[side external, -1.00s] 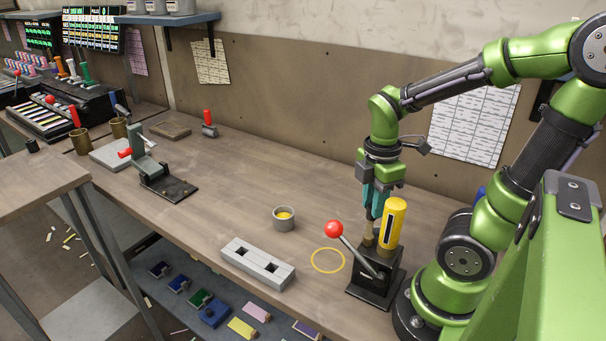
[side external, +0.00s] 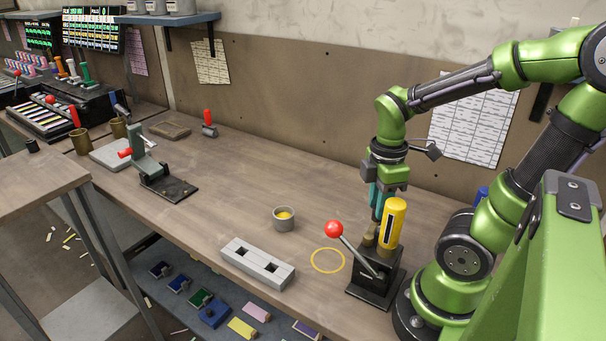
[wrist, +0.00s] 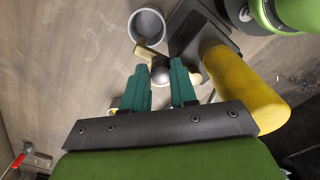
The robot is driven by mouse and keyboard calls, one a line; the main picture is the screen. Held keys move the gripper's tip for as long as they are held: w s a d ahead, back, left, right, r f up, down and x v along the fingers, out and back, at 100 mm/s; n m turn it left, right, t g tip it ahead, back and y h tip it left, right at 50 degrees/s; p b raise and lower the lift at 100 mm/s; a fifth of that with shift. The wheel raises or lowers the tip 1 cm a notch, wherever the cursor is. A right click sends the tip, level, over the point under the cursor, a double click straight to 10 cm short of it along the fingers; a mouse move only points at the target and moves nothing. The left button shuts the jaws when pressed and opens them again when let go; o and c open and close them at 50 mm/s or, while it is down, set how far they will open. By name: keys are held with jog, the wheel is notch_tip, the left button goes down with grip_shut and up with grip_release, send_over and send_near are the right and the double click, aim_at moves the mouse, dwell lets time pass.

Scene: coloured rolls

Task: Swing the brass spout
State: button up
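The dispenser has a black base (side external: 372,290), an upright yellow cylinder (side external: 393,223) and a red-ball lever (side external: 334,229). Its brass spout (side external: 369,237) shows as a small brass part left of the cylinder, partly hidden. My gripper (side external: 377,214) points down just behind and left of the cylinder, at the brass part. In the wrist view the teal fingers of my gripper (wrist: 160,72) stand apart, with a grey round knob and a brass piece (wrist: 147,53) between or just beyond their tips. Whether the fingers touch it I cannot tell. The yellow cylinder (wrist: 240,88) is close on the right.
A yellow ring mark (side external: 328,260) lies on the bench left of the base. A grey cup with yellow contents (side external: 284,218) and a grey block with square holes (side external: 258,264) stand further left. A lever press (side external: 155,170) is at far left. The bench middle is clear.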

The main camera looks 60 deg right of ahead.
jog(key=o, duration=0.4)
jog(key=shift+c, duration=0.2)
notch_tip(320, 180, up, 17)
jog(key=shift+f, duration=0.1)
dwell(0.4)
jog(key=w+a+f+m+t+y, duration=0.1)
jog(key=w+a+f+m+t, duration=0.2)
jog(key=a+m, duration=0.3)
jog(key=w+a+f+m+t+y, duration=0.1)
jog(key=w+a+f+m+t, duration=0.2)
jog(key=a+m, duration=0.3)
jog(key=shift+m+t, duration=0.5)
jog(key=shift+t, duration=0.1)
